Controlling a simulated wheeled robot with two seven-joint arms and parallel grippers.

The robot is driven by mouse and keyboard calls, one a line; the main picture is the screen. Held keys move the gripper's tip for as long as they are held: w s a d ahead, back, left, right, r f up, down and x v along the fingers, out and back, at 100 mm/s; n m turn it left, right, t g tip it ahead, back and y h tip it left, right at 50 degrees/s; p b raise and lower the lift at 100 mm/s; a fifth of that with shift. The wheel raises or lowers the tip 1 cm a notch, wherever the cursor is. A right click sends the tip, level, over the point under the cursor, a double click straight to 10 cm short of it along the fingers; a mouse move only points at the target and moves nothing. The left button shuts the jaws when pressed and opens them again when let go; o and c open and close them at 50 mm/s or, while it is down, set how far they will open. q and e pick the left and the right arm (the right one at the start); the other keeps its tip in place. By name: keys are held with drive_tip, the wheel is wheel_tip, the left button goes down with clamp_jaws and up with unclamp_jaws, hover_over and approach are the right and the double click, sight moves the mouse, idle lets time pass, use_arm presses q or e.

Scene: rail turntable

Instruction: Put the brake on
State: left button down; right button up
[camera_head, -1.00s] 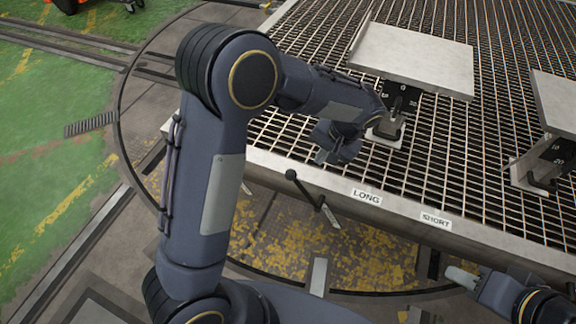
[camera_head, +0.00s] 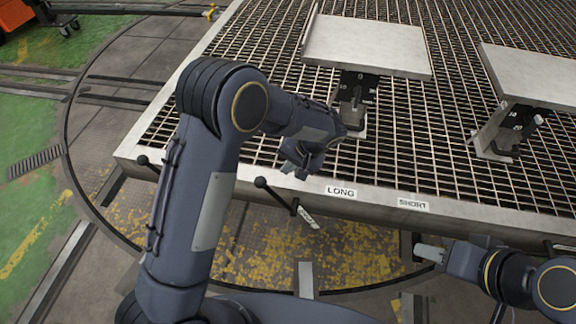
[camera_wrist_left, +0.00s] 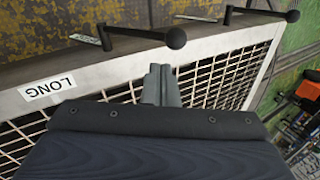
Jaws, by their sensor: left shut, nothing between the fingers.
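A dark lever with a black ball knob (camera_head: 260,183) sticks out from the front edge of the grated platform, left of the LONG label; it also shows in the left wrist view (camera_wrist_left: 176,38). A second ball-knob lever (camera_head: 143,160) is farther left, partly behind my left arm; it shows at the wrist view's top right (camera_wrist_left: 292,15). Small tags by the levers are too small to read. My left gripper (camera_head: 302,172) is shut and empty above the platform edge, near the first knob but apart from it. My right gripper (camera_head: 430,253) is below the edge; its jaws are unclear.
The grated platform (camera_head: 225,125) carries two raised plates (camera_head: 365,45) (camera_head: 530,75) on posts. LONG (camera_head: 341,192) and SHORT (camera_head: 413,204) labels mark its front rim. Yellow-patched floor (camera_head: 350,255) lies below, and an orange vehicle (camera_head: 18,18) stands at the far left.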

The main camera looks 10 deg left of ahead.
sight(264, 181)
use_arm(q)
drive_tip(key=x, duration=0.3)
drive_tip(key=b+x, duration=0.1)
drive_tip(key=x, duration=0.2)
drive_tip(key=a+b+x, duration=0.1)
drive_tip(key=x, duration=0.2)
drive_tip(key=shift+a+r, duration=0.15)
drive_tip(key=shift+r, duration=0.1)
drive_tip(key=shift+w+a+f, duration=0.1)
drive_tip(key=shift+a+f, duration=0.05)
drive_tip(key=shift+a, duration=0.1)
drive_tip(key=shift+a, duration=0.1)
drive_tip(key=shift+a+f, duration=0.2)
drive_tip(key=shift+a, duration=0.25)
drive_tip(key=a+f+h+b, duration=0.7)
drive_tip(key=a+f+h, duration=0.4)
drive_tip(key=f, duration=0.6)
drive_tip(key=shift+w+a, duration=0.2)
drive_tip(key=shift+a, duration=0.45)
